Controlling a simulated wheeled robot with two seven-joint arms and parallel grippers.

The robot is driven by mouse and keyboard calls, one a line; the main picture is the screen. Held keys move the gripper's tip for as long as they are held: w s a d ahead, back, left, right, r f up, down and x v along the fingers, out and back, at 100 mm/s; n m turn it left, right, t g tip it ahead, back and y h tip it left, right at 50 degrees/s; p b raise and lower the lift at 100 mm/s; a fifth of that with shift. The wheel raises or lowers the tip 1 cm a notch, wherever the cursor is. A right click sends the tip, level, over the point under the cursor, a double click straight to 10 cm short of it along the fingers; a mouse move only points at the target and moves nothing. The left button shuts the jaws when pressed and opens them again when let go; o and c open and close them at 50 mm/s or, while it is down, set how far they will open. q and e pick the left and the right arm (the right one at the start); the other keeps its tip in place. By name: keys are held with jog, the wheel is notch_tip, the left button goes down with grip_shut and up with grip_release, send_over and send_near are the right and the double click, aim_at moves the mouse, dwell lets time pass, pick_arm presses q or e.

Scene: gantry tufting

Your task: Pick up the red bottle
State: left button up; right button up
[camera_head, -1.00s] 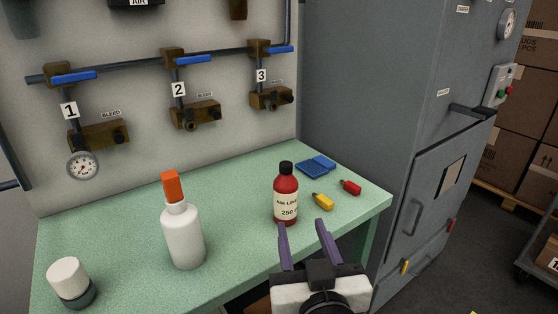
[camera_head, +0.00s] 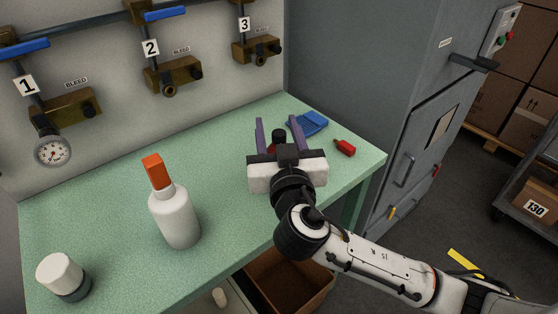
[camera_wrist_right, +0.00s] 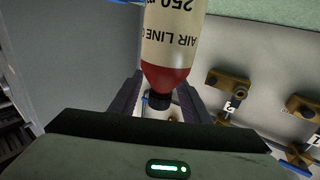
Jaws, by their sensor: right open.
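The red bottle stands on the green bench; in the head view its black cap and a bit of red shoulder (camera_head: 279,136) show between my right gripper's fingers, and the rest is hidden behind the gripper. My right gripper (camera_head: 277,121) is open, with one purple finger on each side of the bottle. In the right wrist view the red bottle (camera_wrist_right: 173,45) appears upside down with its cream label, its neck and black cap between the dark fingers. I cannot tell whether either finger touches it. My left gripper is not in view.
The green bench (camera_head: 105,195) also holds a white bottle with an orange cap (camera_head: 174,213), a white-and-grey jar (camera_head: 63,276), a blue item (camera_head: 308,123) and a red item (camera_head: 345,147). A grey cabinet (camera_head: 375,80) stands right of the bench. An open brown box (camera_head: 290,278) is below.

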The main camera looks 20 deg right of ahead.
jog(key=shift+w+d, duration=0.1)
jog(key=shift+w, duration=0.4)
grip_shut()
